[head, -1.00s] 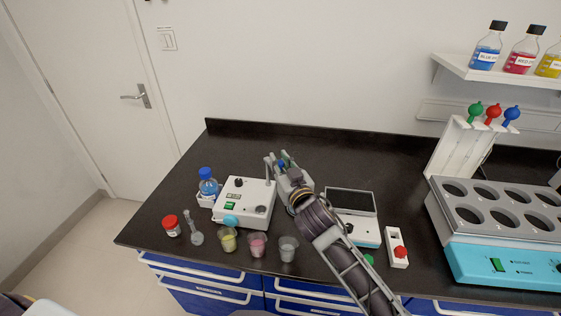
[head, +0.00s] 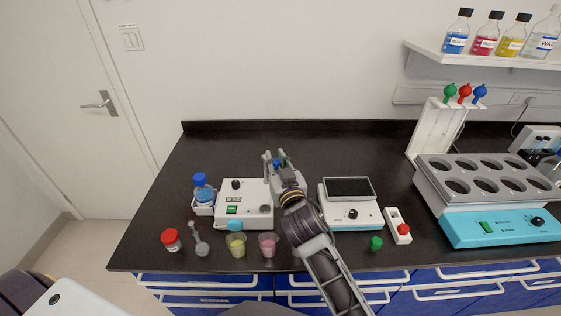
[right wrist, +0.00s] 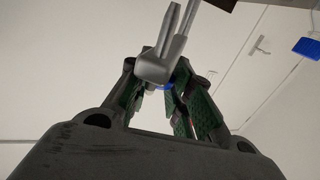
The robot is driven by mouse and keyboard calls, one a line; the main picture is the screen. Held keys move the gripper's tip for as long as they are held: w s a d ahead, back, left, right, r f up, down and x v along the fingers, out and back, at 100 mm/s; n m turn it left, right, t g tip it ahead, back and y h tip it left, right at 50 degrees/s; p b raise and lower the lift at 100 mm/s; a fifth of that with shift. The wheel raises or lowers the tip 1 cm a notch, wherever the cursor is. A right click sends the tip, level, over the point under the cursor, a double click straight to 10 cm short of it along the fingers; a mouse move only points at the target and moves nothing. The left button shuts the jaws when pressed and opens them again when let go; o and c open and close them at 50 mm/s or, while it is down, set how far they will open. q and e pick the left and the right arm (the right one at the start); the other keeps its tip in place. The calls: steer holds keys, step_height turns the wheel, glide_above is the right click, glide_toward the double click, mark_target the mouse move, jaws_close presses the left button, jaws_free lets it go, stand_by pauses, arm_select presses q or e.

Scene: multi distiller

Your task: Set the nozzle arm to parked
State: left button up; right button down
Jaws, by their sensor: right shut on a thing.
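The white dispenser box (head: 246,203) stands on the dark bench, with a black knob, a small display and a green switch on its front. Its grey nozzle arm (head: 267,164) rises at the box's right rear side. My right gripper (head: 276,162) is at the top of this arm and shut on it. In the right wrist view, the grey nozzle arm (right wrist: 157,66) passes between the green-padded fingers (right wrist: 165,95), with a small blue part just behind it. The gripper hides much of the arm's mount. My left gripper is not in view.
Yellow (head: 236,244) and pink (head: 268,244) cups stand before the box. A blue-capped bottle (head: 203,188), flask (head: 200,244) and red-lidded jar (head: 171,240) are left. A balance-like device (head: 350,214) and turquoise heating block (head: 495,227) are right. The bench behind is clear.

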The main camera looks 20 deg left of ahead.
steer(key=shift+s+a, duration=0.1)
steer(key=c, duration=1.5)
jaws_free()
steer(key=shift+c, duration=0.2)
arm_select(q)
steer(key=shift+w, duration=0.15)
arm_select(e)
steer(key=shift+o, duration=1.4)
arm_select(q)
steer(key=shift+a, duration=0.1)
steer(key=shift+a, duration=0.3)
arm_select(e)
steer(key=v, duration=1.2)
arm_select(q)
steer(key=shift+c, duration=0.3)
